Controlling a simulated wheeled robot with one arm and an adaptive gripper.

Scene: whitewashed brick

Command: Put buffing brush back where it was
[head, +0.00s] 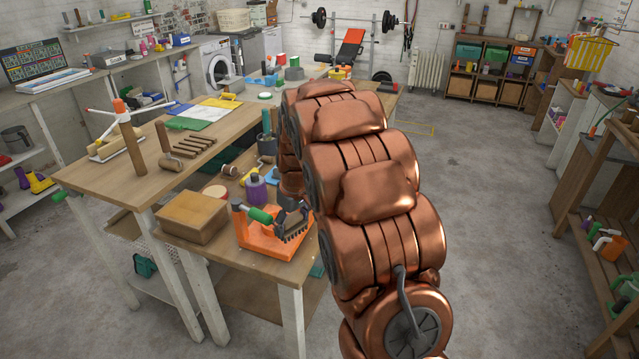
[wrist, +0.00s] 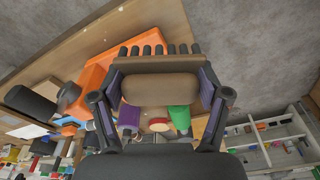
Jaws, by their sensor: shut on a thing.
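The buffing brush (wrist: 160,88) is between my gripper's fingers in the wrist view. It has a rounded brown body and a row of black bristle tufts along its far edge. My gripper (wrist: 160,95) is shut on it, one purple-padded finger at each end. In the head view my dark gripper (head: 293,226) is low over the right part of an orange tray (head: 262,243) on the near, lower bench. The brush is hard to make out there. The tray also shows behind the brush in the wrist view (wrist: 92,77). I cannot tell whether the brush touches it.
A wooden box (head: 193,217) stands left of the tray. A green cylinder (head: 261,215) lies at the tray. A purple bottle (head: 256,190) stands behind it. The higher bench (head: 130,182) bears rollers and tools. Open floor (head: 480,220) lies right of my arm.

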